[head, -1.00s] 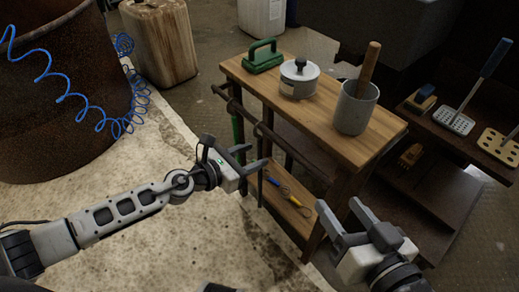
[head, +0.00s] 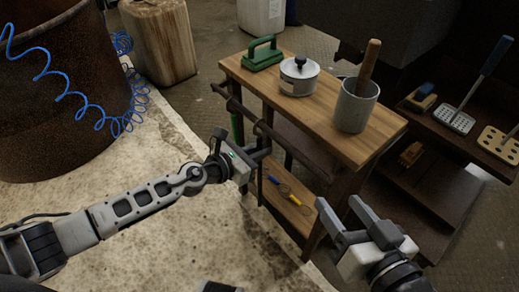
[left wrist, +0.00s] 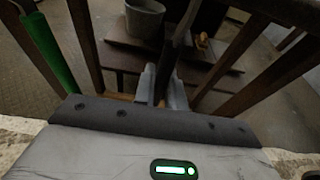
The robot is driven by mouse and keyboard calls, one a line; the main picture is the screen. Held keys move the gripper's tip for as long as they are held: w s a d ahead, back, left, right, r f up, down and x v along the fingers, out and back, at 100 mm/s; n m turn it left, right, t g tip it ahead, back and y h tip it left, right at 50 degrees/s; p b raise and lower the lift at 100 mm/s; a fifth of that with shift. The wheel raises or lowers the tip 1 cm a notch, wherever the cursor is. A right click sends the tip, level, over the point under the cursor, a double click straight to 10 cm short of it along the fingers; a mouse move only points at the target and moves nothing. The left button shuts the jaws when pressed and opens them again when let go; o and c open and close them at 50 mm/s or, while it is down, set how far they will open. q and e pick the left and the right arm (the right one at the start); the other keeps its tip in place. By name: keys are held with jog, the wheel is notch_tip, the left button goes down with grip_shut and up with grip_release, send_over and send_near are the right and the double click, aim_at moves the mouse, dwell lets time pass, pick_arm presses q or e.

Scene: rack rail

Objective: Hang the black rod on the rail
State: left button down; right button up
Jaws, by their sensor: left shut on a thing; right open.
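The black rod (left wrist: 182,40) is dark and thin and stands between the fingers of my left gripper (left wrist: 162,88) in the left wrist view. My left gripper (head: 264,152) is shut on it beside the near long side of the wooden table. In the head view the rod (head: 260,180) shows as a thin dark upright below the fingers, and its upper end is hard to make out. The dark rail (head: 283,143) runs along that side below the tabletop. I cannot tell whether the rod touches the rail. My right gripper (head: 340,215) is open and empty near the table's front end.
On the tabletop (head: 330,112) stand a green-handled block (head: 262,56), a lidded pot (head: 299,78) and a grey cup (head: 356,106) with a wooden handle. A green thing (left wrist: 42,45) hangs at the table's side. A dark shelf stands right.

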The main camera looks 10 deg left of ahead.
pick_arm(q)
jog(key=shift+r, duration=0.1)
jog(key=shift+s+a+r+p, duration=0.1)
jog(key=shift+s+r+p, duration=0.05)
jog(key=shift+r+p, duration=0.55)
jog(key=shift+s+a+r+p, duration=0.35)
jog(key=shift+r+p, duration=0.25)
jog(key=shift+s, duration=0.1)
jog(key=f+b+v, duration=0.1)
jog(key=b+v, duration=0.1)
jog(key=v, duration=0.4)
jog(key=shift+s+a+f, duration=0.2)
jog(key=shift+s+a, duration=0.1)
jog(key=shift+s, duration=0.1)
dwell(0.3)
